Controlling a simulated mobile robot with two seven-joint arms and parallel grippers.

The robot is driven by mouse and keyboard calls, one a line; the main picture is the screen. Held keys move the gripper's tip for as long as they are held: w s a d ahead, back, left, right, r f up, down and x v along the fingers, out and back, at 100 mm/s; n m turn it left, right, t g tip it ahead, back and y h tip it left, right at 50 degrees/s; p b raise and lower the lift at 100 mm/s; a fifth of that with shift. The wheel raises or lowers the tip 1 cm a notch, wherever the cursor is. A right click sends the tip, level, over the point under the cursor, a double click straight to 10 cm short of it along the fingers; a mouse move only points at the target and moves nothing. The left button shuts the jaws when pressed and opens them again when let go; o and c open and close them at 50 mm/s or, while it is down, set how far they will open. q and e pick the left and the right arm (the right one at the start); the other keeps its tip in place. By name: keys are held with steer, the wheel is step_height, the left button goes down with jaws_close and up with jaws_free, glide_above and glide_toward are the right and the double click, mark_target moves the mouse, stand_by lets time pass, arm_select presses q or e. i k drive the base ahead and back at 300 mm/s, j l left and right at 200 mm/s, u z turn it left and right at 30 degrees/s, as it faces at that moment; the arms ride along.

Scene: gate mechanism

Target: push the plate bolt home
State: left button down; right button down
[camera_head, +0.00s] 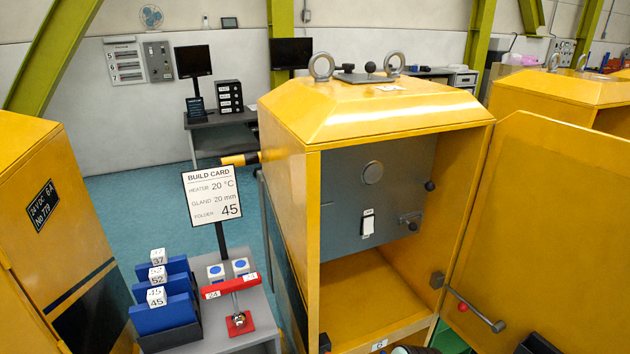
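The yellow cabinet (290,200) stands open, with a grey inner plate (340,190) across the upper part of its opening. Near the plate's lower right edge is a small bolt fitting (409,216) with a dark knob (413,227). How far the bolt reaches is too small to tell. A second dark knob (430,186) sits higher at the plate's right edge. The plate also carries a round disc (373,172) and a white rocker switch (368,224). Neither gripper can be made out in the head view.
The cabinet door (550,230) is swung open to the right, with a handle bar (480,312) and red knob (462,307). The space below the plate is empty. A bench at left holds blue folders (165,315), a red bar (230,286) and a build card (212,195).

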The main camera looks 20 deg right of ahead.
mark_target(412, 226)
steer(key=z, duration=1.45)
